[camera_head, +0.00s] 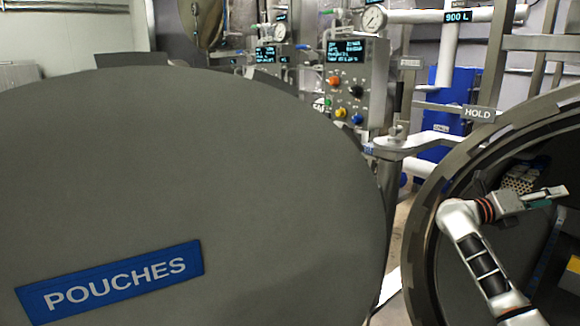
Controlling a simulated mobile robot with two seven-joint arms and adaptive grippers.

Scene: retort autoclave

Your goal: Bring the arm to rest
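My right arm reaches up from the bottom right, in front of the round opening of the retort vessel (428,240). My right gripper (557,193) is at the arm's end, pointing to the right across the dark inside of the vessel. It is seen from the side and small, so I cannot tell whether its fingers are open or shut. No held object can be made out. My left gripper is not in view.
A large grey round door (200,170) with a blue POUCHES sign (110,282) stands swung open and fills the left and middle. A control panel (352,85) with a screen and coloured buttons is behind it. A HOLD label (479,114) is above the vessel rim.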

